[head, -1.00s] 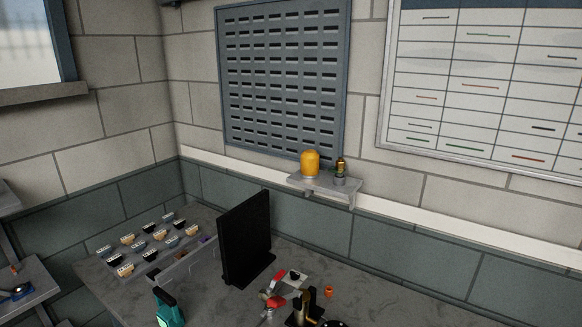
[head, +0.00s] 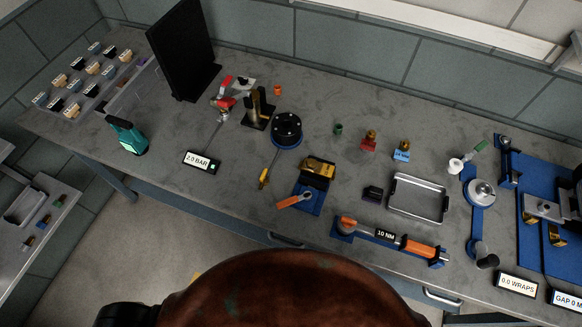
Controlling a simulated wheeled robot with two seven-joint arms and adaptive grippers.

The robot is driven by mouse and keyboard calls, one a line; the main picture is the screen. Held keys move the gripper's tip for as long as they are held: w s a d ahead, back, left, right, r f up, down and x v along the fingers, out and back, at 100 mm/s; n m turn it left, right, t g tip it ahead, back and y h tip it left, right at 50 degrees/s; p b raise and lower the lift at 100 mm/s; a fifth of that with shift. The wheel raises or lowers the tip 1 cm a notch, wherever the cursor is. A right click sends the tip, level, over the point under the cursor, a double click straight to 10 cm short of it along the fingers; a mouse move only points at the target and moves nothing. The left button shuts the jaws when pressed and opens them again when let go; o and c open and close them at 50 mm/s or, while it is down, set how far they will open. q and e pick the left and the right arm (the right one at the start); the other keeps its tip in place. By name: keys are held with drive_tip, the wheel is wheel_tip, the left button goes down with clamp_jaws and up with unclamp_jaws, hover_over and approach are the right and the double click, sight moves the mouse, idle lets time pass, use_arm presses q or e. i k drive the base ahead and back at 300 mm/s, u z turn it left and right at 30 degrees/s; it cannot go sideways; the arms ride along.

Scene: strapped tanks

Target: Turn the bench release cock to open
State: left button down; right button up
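I cannot tell for sure which bench fitting is the release cock. A fitting with red handles (head: 224,99) stands at the back left of the bench, beside a brass post on a dark base (head: 257,108). Nearer the front, a brass block (head: 319,168) sits on a blue base, with an orange-handled lever (head: 294,200) lying beside it; whether they are joined is unclear. A display reading 2.0 BAR (head: 202,161) stands in front of the red-handled fitting. Neither of my grippers is in view.
A large rusty-brown rounded body (head: 300,285) fills the bottom centre, in front of the bench (head: 370,105). A black panel (head: 183,50), teal tool (head: 128,137), black round device (head: 287,129), metal tray (head: 418,198) and orange torque tool (head: 418,248) stand on the bench.

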sight(264, 172)
drive_tip(key=z, duration=0.95)
drive_tip(key=k, duration=0.7)
drive_tip(key=u, duration=1)
